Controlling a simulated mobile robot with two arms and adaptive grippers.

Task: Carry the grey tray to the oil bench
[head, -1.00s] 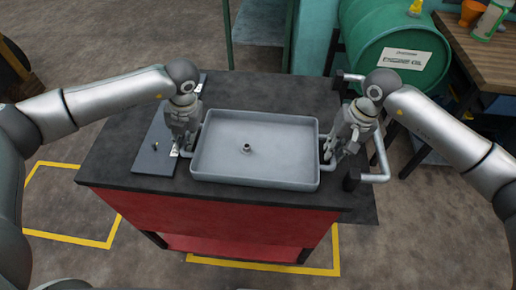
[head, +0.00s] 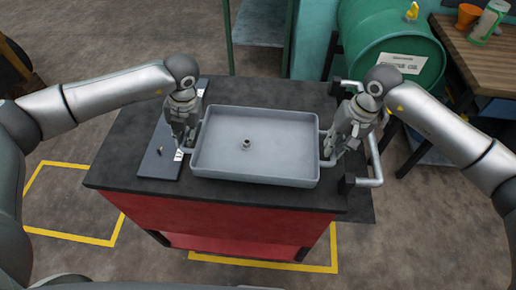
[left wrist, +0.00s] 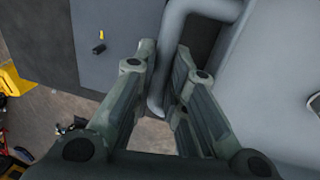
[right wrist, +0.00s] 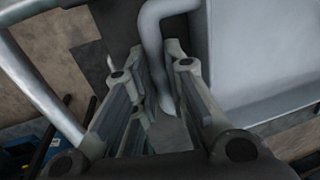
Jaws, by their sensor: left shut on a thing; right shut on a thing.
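The grey tray (head: 255,170) is level over the black top of a red cart, with a small metal fitting (head: 247,144) standing in it. I cannot tell if its underside touches the cart. My left gripper (head: 185,148) is shut on the tray's left handle, a bent bar that shows in the left wrist view (left wrist: 172,50). My right gripper (head: 328,158) is shut on the right handle, which shows in the right wrist view (right wrist: 153,40).
The red cart (head: 220,225) has a push handle (head: 375,165) at its right. A dark grey plate (head: 155,165) with small parts lies left of the tray. A green oil drum (head: 430,80) stands between cart and bench. Open floor lies to the left.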

